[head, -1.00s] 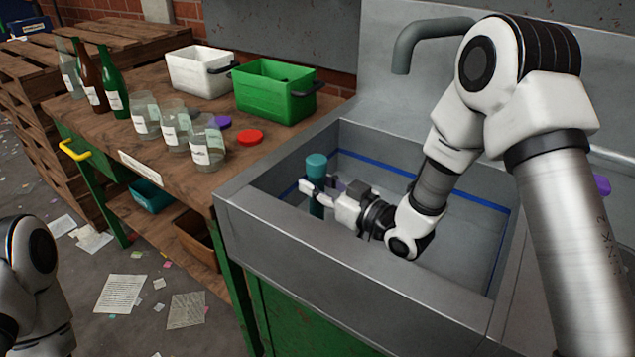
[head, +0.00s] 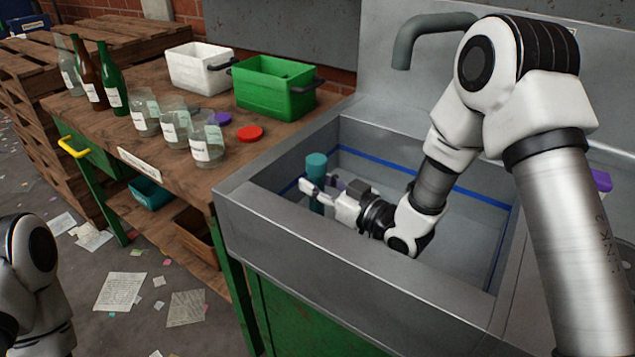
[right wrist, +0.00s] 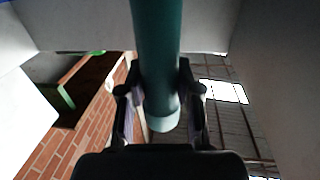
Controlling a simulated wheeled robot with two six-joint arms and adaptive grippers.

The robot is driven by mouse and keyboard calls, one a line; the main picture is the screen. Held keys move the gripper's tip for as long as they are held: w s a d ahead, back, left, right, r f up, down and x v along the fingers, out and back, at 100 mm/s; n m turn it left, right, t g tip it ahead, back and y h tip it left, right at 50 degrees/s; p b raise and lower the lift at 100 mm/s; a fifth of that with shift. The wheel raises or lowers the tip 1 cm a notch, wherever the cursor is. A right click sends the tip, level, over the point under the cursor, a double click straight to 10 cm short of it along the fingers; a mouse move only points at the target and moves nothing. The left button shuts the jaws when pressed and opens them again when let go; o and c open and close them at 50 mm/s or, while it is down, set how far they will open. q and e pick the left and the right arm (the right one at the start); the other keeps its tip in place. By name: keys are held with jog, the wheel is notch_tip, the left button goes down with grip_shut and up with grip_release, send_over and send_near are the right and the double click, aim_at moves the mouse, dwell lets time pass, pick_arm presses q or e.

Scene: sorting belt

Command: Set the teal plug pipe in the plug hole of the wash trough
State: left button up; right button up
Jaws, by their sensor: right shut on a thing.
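The teal plug pipe (head: 317,164) stands about upright inside the wash trough (head: 290,248), near its left end. My right gripper (head: 318,190) reaches down into the trough and is shut on the pipe, with its upper end sticking out above the fingers. In the right wrist view the pipe (right wrist: 157,50) runs between the two fingers (right wrist: 160,92), and one rounded end shows just past them. The plug hole is not visible, so I cannot tell whether the pipe's foot is in it. My left gripper is out of view; only part of that arm shows at the left edge.
A tap (head: 425,38) hangs over the back of the trough. The bench on the left holds glass jars (head: 207,140), bottles (head: 112,85), a white bin (head: 195,72), a green bin (head: 268,92) and a red lid (head: 249,133). A blue line (head: 380,170) runs along the trough's inner wall.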

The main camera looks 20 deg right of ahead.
jog(key=shift+f+b, duration=0.3)
jog(key=shift+f, duration=0.1)
jog(key=o, duration=1)
jog(key=shift+o, duration=0.2)
jog(key=v, duration=0.7)
jog(key=shift+s, duration=0.25)
jog(key=shift+d, duration=0.1)
